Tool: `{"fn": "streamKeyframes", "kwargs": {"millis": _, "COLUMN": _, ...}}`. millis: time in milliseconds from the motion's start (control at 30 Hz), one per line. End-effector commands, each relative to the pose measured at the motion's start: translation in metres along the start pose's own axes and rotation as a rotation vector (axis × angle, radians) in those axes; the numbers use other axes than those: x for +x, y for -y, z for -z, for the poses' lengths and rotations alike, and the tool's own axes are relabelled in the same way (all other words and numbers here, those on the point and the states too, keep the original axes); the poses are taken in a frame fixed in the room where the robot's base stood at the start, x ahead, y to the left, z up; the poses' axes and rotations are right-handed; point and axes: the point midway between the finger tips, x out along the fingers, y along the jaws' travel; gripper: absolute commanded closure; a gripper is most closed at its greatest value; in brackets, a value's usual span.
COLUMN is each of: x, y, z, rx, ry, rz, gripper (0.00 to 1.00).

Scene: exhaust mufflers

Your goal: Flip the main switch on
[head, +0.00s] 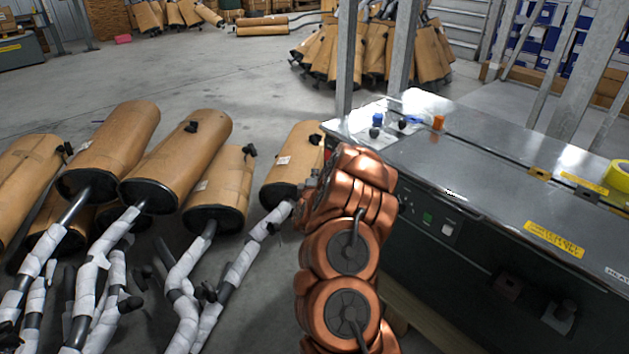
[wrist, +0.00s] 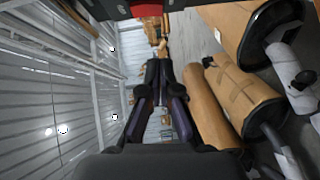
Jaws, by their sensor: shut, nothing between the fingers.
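The dark grey machine bench (head: 470,175) stands at the right in the head view. Its front panel carries a small green-lit switch (head: 427,218) and a pale switch or plate (head: 447,229) just right of it. I cannot tell which is the main switch, or its position. My copper-coloured arm rises left of the panel in the head view, and my gripper is not clearly visible there. In the wrist view my gripper (wrist: 158,78) has its dark fingers together, with nothing between them. The wrist view shows no switch panel.
Wrapped mufflers (head: 175,160) with pipes lie on the floor left of my arm. More mufflers (head: 375,55) are piled at the back. The grey floor behind is partly clear.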

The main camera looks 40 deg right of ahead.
Motion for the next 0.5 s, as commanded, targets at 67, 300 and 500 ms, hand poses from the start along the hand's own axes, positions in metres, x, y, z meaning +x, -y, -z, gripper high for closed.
{"fn": "streamKeyframes", "kwargs": {"millis": 67, "x": 0.008, "y": 0.002, "z": 0.001, "rx": -0.002, "ry": -0.001, "rz": -0.001, "gripper": 1.00}}
{"fn": "streamKeyframes", "kwargs": {"millis": 300, "x": 0.031, "y": 0.002, "z": 0.001, "rx": -0.002, "ry": -0.001, "rz": -0.001, "gripper": 1.00}}
{"fn": "streamKeyframes", "kwargs": {"millis": 500, "x": 0.049, "y": 0.001, "z": 0.001, "rx": -0.002, "ry": -0.002, "rz": -0.003, "gripper": 1.00}}
